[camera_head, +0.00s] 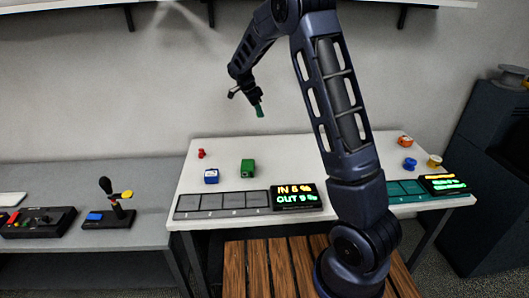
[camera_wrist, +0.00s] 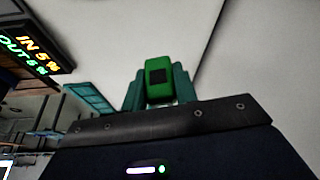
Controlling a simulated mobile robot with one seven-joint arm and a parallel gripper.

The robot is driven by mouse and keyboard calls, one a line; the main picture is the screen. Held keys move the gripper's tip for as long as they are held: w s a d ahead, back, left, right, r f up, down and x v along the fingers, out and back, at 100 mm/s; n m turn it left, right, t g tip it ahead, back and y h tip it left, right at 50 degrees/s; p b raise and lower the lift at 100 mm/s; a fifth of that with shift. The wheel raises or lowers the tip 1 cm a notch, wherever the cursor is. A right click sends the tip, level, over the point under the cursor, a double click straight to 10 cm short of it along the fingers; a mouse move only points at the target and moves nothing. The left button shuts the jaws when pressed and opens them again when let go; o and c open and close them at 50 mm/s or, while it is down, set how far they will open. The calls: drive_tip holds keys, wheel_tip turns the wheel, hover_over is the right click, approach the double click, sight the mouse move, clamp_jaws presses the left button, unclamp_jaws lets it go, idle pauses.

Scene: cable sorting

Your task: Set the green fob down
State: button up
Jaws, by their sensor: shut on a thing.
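The green fob (camera_wrist: 159,76) has a dark square on its face and sits between the teal fingers of my gripper (camera_wrist: 159,92) in the wrist view. My gripper (camera_head: 258,108) is shut on it and hangs well above the back of the white table (camera_head: 290,155) in the head view. There the fob is too small to tell from the fingers. Another green block (camera_head: 247,167) with a dark face lies on the table below, apart from my gripper.
A grey sectioned tray (camera_head: 222,204) and lit display (camera_head: 296,196) line the front edge. A teal tray (camera_head: 405,191), orange (camera_head: 405,141), blue (camera_head: 410,163) and yellow (camera_head: 434,161) pieces are right. The table's back middle is clear.

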drive_tip(key=d+m, duration=0.2)
drive_tip(key=d, duration=0.1)
drive_tip(key=g, duration=0.1)
approach(270, 153)
drive_tip(key=shift+m, duration=0.3)
drive_tip(key=x, duration=0.6)
drive_tip(key=shift+f, duration=0.1)
drive_tip(key=o, duration=0.9)
drive_tip(key=shift+o, duration=0.2)
drive_tip(key=v, duration=1.2)
